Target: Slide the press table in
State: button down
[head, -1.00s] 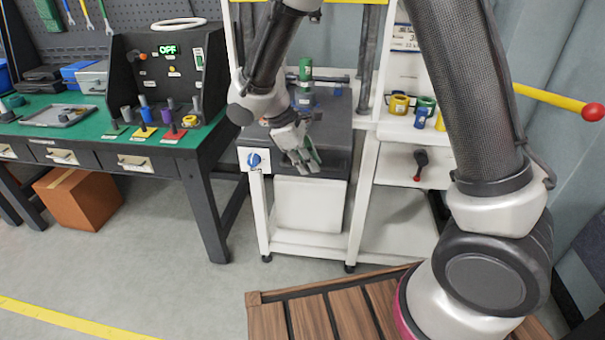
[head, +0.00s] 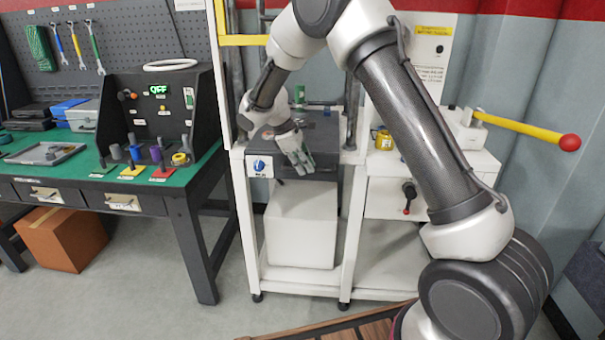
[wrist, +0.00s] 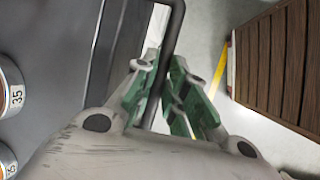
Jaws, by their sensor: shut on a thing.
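The press table (head: 322,144) is a dark grey slab in the white frame, above a white box. A green cylinder (head: 299,95) stands towards its back. My gripper (head: 297,163) is at the slab's front edge, pointing down. In the wrist view my gripper (wrist: 172,92) is shut on a dark bar handle (wrist: 166,65), which runs between its green-padded fingers. The press table also shows in the wrist view (wrist: 45,75), left of the handle. The fingers and wrist hide part of the front edge in the head view.
A green-topped workbench (head: 80,165) with a control panel stands at left. At right is a white cabinet (head: 390,205) with a yellow lever (head: 520,128) ending in a red knob. A wooden slatted platform (wrist: 282,65) lies on the floor.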

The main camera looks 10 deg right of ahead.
jog(key=w, duration=0.1)
jog(key=w+d, duration=0.1)
jog(key=w, duration=0.2)
jog(key=shift+w+d+r, duration=0.15)
jog(key=shift+w+d, duration=0.1)
jog(key=shift+w, duration=0.1)
jog(key=c, duration=1.5)
grip_release()
jog(key=shift+w, duration=0.15)
jog(key=shift+o, duration=0.2)
jog(key=v, duration=1.2)
jog(key=shift+d, duration=0.1)
